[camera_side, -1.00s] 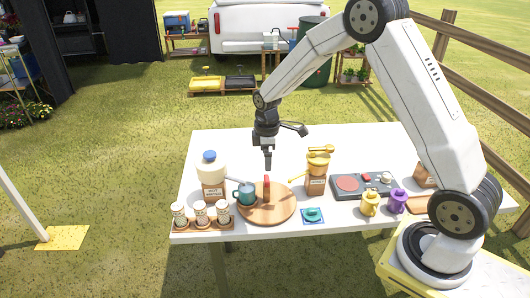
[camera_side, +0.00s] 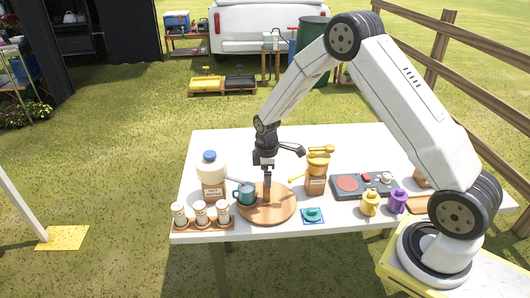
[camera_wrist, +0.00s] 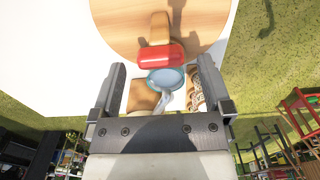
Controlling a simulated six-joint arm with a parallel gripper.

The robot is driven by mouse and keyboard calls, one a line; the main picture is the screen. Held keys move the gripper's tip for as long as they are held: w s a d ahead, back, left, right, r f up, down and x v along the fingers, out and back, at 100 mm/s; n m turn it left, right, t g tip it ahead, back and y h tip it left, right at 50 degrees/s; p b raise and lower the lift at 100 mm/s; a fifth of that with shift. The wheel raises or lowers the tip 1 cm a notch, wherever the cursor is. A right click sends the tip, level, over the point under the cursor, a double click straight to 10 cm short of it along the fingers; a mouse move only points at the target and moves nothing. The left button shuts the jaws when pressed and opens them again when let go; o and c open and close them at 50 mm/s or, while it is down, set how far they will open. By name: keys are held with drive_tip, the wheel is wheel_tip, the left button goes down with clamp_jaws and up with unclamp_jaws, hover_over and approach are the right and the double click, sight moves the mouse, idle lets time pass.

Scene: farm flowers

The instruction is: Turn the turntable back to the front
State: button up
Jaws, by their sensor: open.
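The turntable (camera_side: 283,207) is a round wooden board on the white table; its edge also shows at the top of the wrist view (camera_wrist: 112,22). A red handle (camera_wrist: 160,57) on a wooden block stands on it. In the side view my gripper's fingers hide most of this handle. My gripper (camera_side: 267,184) points down, low over the turntable. In the wrist view my gripper (camera_wrist: 161,64) is open, with one finger to each side of the red handle's line. I cannot tell whether the fingers touch it. A teal mug (camera_side: 245,194) stands at the turntable's left edge.
A jug with a blue cap (camera_side: 210,172) and several small jars in a wooden rack (camera_side: 201,215) stand left. A container with a yellow top (camera_side: 317,175), a cooker plate (camera_side: 362,186), a green-knobbed tile (camera_side: 313,215), and yellow (camera_side: 370,203) and purple (camera_side: 397,201) pots stand right.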

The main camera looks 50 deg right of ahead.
drive_tip(key=shift+f, duration=0.5)
clamp_jaws()
